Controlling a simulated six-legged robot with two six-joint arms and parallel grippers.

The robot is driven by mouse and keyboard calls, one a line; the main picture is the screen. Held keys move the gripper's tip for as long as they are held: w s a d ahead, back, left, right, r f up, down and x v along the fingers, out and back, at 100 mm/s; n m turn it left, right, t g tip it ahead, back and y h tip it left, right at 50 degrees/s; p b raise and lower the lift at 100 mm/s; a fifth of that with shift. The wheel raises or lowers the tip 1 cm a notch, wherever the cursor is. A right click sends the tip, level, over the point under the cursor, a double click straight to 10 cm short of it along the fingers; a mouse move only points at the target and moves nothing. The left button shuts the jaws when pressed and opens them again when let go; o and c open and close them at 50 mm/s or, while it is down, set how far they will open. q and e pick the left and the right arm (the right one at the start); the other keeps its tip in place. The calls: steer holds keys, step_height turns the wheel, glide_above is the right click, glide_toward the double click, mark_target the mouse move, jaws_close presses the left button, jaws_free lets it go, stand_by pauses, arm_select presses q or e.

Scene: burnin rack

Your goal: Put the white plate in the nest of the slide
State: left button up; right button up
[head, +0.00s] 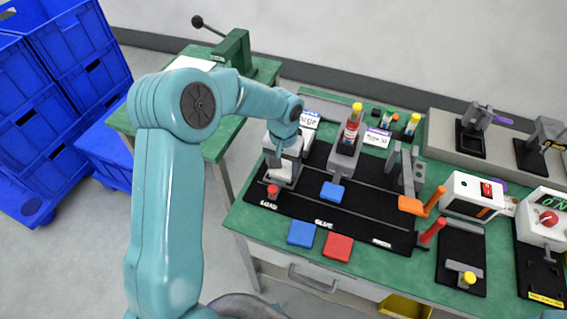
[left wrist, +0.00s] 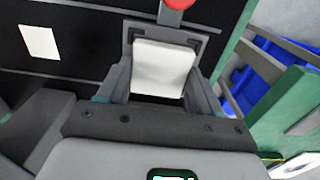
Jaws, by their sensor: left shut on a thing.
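My left gripper (head: 281,163) is shut on the white plate (left wrist: 164,68), which shows between the two fingers in the left wrist view. In the head view the plate (head: 281,171) is a small pale patch under the gripper. The plate is at the grey nest of the slide (left wrist: 204,42), with the nest's frame around its far end. I cannot tell whether the plate rests on the nest floor. A red knob (left wrist: 178,3) stands just beyond the nest; it also shows in the head view (head: 272,190), near the LOAD label. My right gripper is not in view.
A blue block (head: 332,192) sits on the black mat, right of the gripper. Blue (head: 301,233) and red (head: 338,246) pads lie at the green bench's front edge.

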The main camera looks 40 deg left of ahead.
mark_target(284, 168)
arm_select(q)
steer(key=shift+f, duration=0.2)
steer(key=o, duration=1)
steer(key=shift+r, duration=0.1)
steer(key=shift+o, duration=0.2)
steer(key=shift+r, duration=0.4)
step_height(284, 168, up, 12)
steer(key=shift+f, duration=0.2)
